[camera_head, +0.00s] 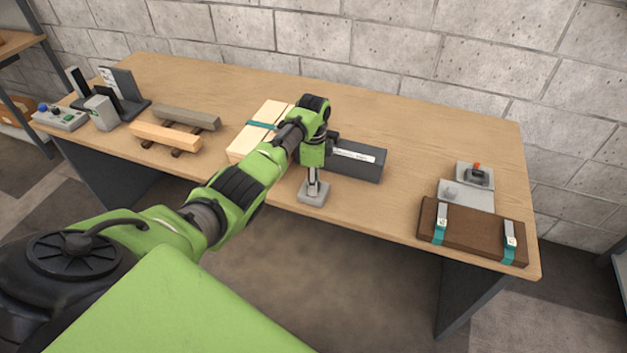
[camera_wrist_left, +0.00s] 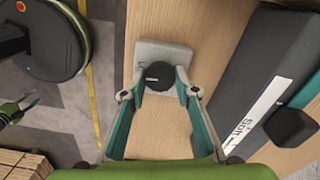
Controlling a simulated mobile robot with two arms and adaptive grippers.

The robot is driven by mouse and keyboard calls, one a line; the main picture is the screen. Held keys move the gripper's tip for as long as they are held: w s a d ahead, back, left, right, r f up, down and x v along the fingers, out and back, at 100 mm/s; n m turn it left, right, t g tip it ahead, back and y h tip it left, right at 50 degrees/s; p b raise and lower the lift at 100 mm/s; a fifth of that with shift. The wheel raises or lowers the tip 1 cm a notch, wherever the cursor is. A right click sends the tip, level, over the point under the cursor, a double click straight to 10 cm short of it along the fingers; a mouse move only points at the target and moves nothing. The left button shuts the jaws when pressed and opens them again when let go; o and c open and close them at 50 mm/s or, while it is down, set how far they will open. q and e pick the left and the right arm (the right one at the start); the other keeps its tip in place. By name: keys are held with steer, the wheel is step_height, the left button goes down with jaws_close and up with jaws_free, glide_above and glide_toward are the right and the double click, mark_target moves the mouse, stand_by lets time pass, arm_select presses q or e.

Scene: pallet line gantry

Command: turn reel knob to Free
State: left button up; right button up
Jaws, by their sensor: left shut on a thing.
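The reel knob (camera_wrist_left: 160,76) is a round black knob with a pale mark on its face. It sits on a light grey square plate (camera_wrist_left: 170,52) near the table's front edge. In the head view the plate (camera_head: 314,198) shows below my left gripper (camera_head: 313,184), which points down at it. In the left wrist view my left gripper (camera_wrist_left: 160,88) has one teal finger on each side of the knob, shut on it. The lettering on the plate is too small to read. In the head view the knob is hidden by the gripper.
A dark grey box (camera_head: 357,162) with a white label stands close behind the plate. Pale boards (camera_head: 246,140) with a teal strap lie to its left. A brown block (camera_head: 470,231) with teal straps lies at the right. The tabletop between box and block is clear.

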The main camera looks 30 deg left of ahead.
arm_select(q)
steer(key=n+p, duration=0.2)
steer(key=n, duration=0.1)
steer(key=shift+r, duration=0.15)
steer(key=n+p, duration=0.1)
steer(key=n, duration=0.3)
steer(key=shift+n+p, duration=0.3)
steer(key=shift+p, duration=0.1)
steer(key=n+p, duration=0.1)
steer(key=n, duration=0.3)
steer(key=n+p, duration=0.1)
steer(key=n, duration=0.8)
steer(key=shift+n, duration=0.3)
steer(key=n, duration=0.4)
steer(key=shift+p, duration=0.4)
steer(key=n, duration=0.9)
steer(key=shift+n, duration=0.4)
